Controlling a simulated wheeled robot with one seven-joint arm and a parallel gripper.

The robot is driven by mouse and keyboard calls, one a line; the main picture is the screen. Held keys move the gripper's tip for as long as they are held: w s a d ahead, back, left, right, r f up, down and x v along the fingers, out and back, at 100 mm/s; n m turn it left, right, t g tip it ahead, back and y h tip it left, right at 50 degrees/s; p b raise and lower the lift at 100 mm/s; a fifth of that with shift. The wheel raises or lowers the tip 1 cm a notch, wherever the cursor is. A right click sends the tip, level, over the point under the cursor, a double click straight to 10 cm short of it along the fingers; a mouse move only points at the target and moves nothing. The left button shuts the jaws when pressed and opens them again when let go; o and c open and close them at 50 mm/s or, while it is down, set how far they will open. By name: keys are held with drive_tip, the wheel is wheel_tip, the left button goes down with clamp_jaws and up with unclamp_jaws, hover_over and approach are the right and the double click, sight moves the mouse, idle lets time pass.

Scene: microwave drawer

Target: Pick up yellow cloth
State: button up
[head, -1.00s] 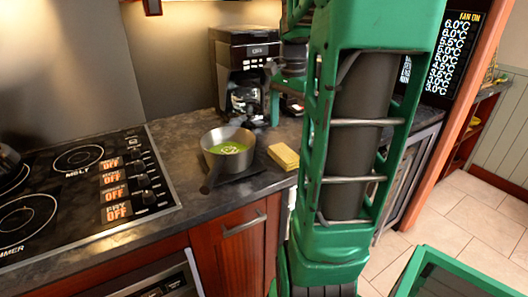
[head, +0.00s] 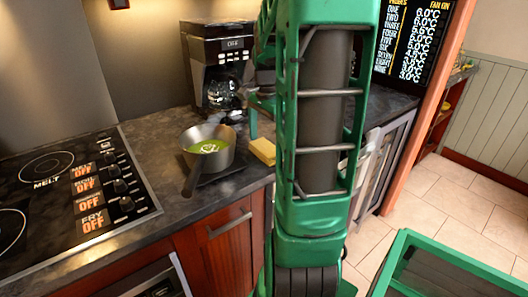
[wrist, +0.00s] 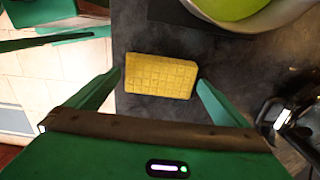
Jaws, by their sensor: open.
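The yellow cloth (head: 263,151) lies on the dark countertop, just right of the pot, partly hidden by my arm in the head view. In the wrist view the cloth (wrist: 161,75) is a yellow block with a grid texture. My gripper (wrist: 160,78) is open above it, with one green finger toward each short end of the cloth. Whether the fingertips are level with the cloth or higher, I cannot tell. In the head view my gripper is mostly hidden behind my green arm.
A pot (head: 209,146) with green soup stands beside the cloth, its handle pointing forward. A coffee maker (head: 219,62) stands behind. The stove (head: 75,185) is at left. The counter's front edge (head: 215,203) runs close to the cloth.

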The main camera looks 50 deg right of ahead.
drive_tip(key=shift+f, duration=0.7)
drive_tip(key=shift+c, duration=0.6)
drive_tip(key=c, duration=0.6)
drive_tip(key=shift+r, duration=0.15)
